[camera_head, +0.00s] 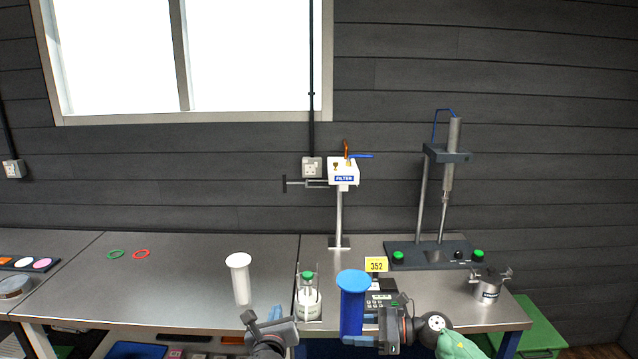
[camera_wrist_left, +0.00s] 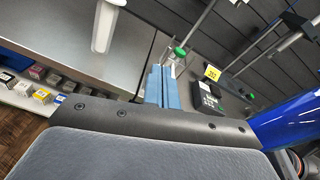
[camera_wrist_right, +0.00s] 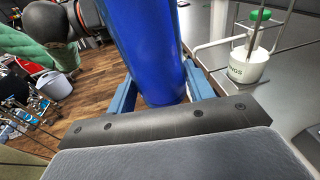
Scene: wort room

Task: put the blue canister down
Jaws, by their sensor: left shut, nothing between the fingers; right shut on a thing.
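The blue canister (camera_head: 352,304) is upright with a round, wider lid, at the front edge of the bench in the head view. My right gripper (camera_wrist_right: 160,95) is shut on it, with a finger on each side of its body in the right wrist view. The canister also shows at the right of the left wrist view (camera_wrist_left: 290,120). My left gripper (camera_wrist_left: 163,88) is shut and empty, left of the canister near the bench's front edge; its two blue fingers are together.
A white canister (camera_head: 240,279) stands left of the blue one. A white vessel with a green knob (camera_head: 308,297) is between them. The left bench top (camera_head: 170,285) has wide free room.

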